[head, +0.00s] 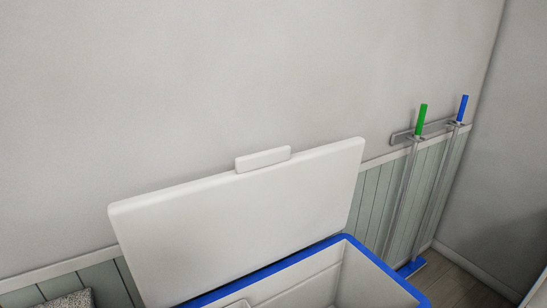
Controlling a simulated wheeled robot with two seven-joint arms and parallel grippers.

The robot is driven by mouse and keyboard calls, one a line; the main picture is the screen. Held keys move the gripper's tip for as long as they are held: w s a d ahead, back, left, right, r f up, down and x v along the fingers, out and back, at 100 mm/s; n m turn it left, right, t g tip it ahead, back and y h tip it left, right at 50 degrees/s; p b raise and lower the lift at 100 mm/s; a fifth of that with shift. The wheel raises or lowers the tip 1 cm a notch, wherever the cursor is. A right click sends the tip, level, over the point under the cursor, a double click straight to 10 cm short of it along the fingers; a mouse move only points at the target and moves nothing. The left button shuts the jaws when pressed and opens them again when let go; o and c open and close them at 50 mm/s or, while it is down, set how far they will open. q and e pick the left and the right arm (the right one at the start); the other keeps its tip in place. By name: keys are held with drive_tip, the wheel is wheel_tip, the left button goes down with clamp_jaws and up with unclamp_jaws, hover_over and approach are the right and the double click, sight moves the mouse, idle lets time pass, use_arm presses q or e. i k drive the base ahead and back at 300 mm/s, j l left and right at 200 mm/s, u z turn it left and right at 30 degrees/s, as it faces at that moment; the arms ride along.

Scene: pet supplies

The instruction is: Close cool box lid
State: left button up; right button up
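The cool box (384,264) stands at the bottom centre of the head view, with a blue rim and a pale inside; its lower part is cut off by the frame edge. Its white lid (240,220) is open and stands up at the back of the box, leaning toward the wall. A small white handle tab (263,159) sticks up from the lid's top edge. The part of the box's inside that shows looks empty. Neither of my grippers is in view.
A grey wall (220,80) with pale green panelling (375,200) is behind the lid. Two long-handled tools, one green (421,119) and one blue (462,108), hang on a rack at the right. A speckled grey item (68,300) shows at the bottom left. Bare floor (455,285) lies at the right.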

sight(183, 242)
drive_tip(key=k+j+u, duration=0.25)
drive_tip(key=k+j, duration=0.45)
drive_tip(key=j, duration=0.1)
